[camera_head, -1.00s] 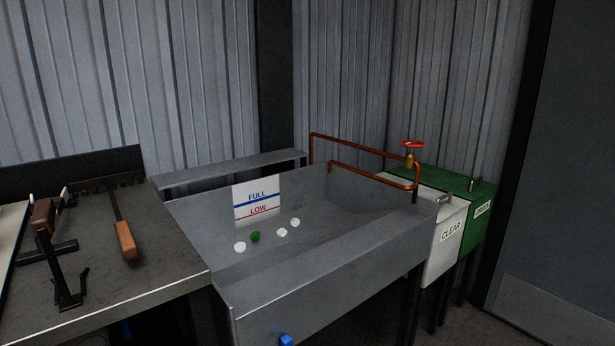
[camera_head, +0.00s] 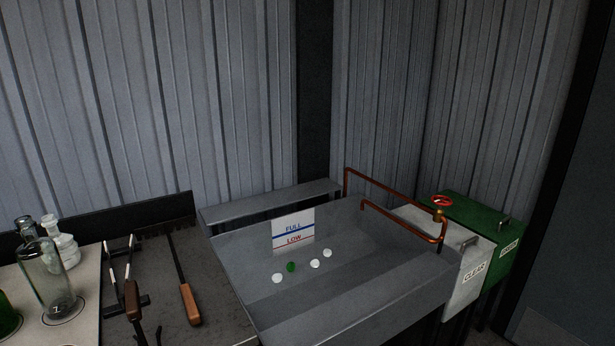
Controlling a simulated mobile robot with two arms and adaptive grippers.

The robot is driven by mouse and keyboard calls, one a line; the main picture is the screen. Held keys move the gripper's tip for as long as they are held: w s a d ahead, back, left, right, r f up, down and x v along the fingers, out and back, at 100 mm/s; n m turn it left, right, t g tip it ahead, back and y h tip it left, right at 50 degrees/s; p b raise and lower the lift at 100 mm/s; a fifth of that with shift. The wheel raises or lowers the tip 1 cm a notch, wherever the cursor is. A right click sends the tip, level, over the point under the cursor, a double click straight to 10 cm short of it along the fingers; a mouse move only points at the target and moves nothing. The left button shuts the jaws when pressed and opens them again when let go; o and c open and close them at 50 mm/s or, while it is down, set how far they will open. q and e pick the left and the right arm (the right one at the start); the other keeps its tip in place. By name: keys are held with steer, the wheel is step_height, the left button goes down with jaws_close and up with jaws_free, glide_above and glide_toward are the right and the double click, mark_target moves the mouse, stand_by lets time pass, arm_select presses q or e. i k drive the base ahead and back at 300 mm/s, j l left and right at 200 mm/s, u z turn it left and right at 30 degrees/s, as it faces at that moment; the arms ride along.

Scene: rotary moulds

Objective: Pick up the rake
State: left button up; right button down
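The rake (camera_head: 189,303) lies on the dark bench top in the camera_head view. Its orange-brown wooden handle points toward me, and a thin dark shaft runs back to a wide toothed head near the bench's back edge. Beside it on the left is another tool with a darker brown handle (camera_head: 132,300), resting on a black stand. Neither of my grippers shows in this view.
A metal basin (camera_head: 365,283) with a FULL/LOW sign (camera_head: 293,229) and white and green pieces stands right of the bench. A copper pipe with a red valve (camera_head: 442,201) and CLEAR and green bins (camera_head: 505,228) are farther right. Glass bottles (camera_head: 45,278) stand at left.

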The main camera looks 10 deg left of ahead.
mark_target(192, 310)
steer(key=i+l+u, duration=0.1)
steer(key=u, duration=0.35)
steer(key=i+l+u, duration=0.1)
steer(key=u, duration=0.35)
steer(key=l+u, duration=0.25)
steer(key=u, duration=0.25)
